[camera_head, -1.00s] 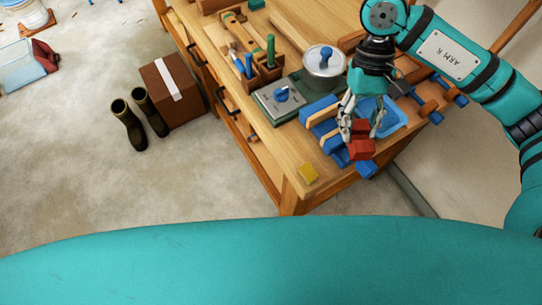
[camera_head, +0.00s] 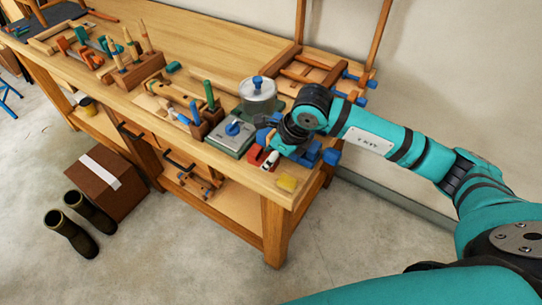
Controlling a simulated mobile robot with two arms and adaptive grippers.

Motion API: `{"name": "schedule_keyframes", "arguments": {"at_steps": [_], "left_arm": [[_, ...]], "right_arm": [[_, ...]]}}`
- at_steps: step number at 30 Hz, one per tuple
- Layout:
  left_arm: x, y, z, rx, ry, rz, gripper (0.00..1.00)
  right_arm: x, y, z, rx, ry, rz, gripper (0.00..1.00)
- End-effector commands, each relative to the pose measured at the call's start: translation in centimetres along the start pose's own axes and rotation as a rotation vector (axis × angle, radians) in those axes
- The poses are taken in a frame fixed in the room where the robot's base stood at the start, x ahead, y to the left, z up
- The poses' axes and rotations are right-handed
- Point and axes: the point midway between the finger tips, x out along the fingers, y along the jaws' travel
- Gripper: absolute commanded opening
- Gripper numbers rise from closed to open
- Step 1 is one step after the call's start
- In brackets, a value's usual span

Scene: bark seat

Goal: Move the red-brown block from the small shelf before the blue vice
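A red block (camera_head: 256,154) is at the bench's near right end, beside the blue vice (camera_head: 331,156). My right gripper (camera_head: 269,160) is low over the bench top at the red block, with its pale fingertips against or just in front of it. The arm hides part of the block and much of the vice, and the fingers are too small to tell whether they grip it. My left gripper is not in view. I cannot clearly make out the small shelf.
A grey-green box with a blue knob (camera_head: 234,130), a metal pot (camera_head: 258,95) and a tool holder (camera_head: 206,120) stand close left of the gripper. A yellow sponge (camera_head: 286,183) lies by the front corner. A wooden frame (camera_head: 318,68) is behind.

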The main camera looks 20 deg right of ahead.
Motion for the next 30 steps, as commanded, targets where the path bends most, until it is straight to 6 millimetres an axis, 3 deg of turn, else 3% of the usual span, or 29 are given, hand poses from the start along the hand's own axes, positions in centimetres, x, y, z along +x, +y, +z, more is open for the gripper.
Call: {"name": "schedule_keyframes", "arguments": {"at_steps": [11, 30], "left_arm": [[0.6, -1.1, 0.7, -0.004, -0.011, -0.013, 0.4], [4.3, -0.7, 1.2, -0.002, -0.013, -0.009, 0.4]], "right_arm": [[1.1, -0.4, -0.1, 0.1, 0.002, -0.04, 0.05], [6.1, -0.4, -2.2, 0.098, 0.002, -0.039, 0.05]]}}
